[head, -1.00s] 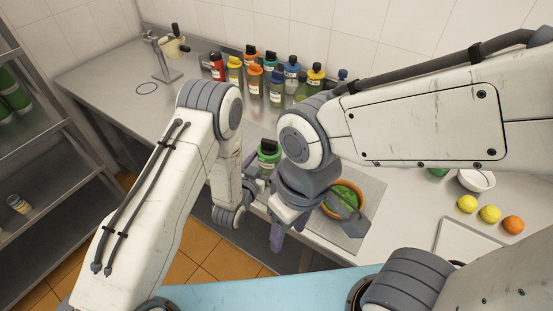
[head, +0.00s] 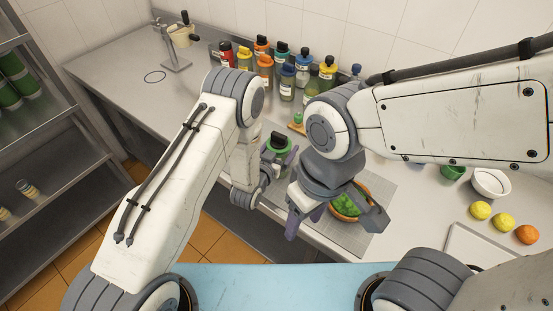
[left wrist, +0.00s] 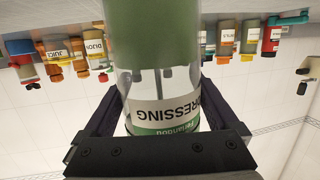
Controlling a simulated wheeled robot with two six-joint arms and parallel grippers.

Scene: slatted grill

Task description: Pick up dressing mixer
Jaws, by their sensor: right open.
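The dressing mixer (head: 278,146) is a clear bottle with a green body and a dark top. It stands upright on the counter between my two arms. In the left wrist view, which is upside down, the mixer (left wrist: 165,95) fills the middle with its "DRESSING" label showing. My left gripper (left wrist: 160,105) has one finger on each side of it; I cannot tell whether they press on it. In the head view the left gripper (head: 272,176) is at the mixer, partly hidden by my wrist. My right gripper (head: 332,215) is open and empty, above an orange-rimmed bowl.
The bowl (head: 347,205) holds green contents. Several sauce bottles (head: 287,82) stand along the back wall. A white bowl (head: 491,183), lemons (head: 480,210) and an orange (head: 527,235) lie at the right. The left rear counter is mostly clear.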

